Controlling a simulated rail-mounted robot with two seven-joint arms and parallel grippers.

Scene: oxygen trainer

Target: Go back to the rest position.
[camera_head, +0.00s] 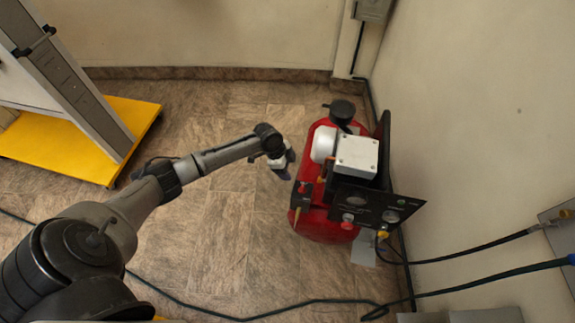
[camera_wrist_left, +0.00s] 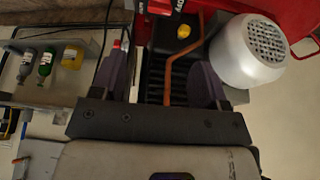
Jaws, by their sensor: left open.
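My left gripper (camera_head: 286,167) is at the end of the grey arm that comes in from the left. It hangs at the left side of the red compressor (camera_head: 320,228), above the floor. In the left wrist view the two dark fingers of the gripper (camera_wrist_left: 162,80) stand wide apart with nothing held between them. Beyond them show a black ribbed block, a copper pipe (camera_wrist_left: 170,72), a yellow cap (camera_wrist_left: 184,31) and a silver motor (camera_wrist_left: 246,52) with a grille. I cannot tell from the pictures how far the fingers are from these parts. My right gripper is not in view.
A black gauge panel (camera_head: 377,207) fronts the compressor beside the right wall. A yellow platform (camera_head: 130,112) stands at upper left. A dark hose (camera_head: 245,318) crosses the floor. In the left wrist view a grey tray holds a green bottle (camera_wrist_left: 46,63).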

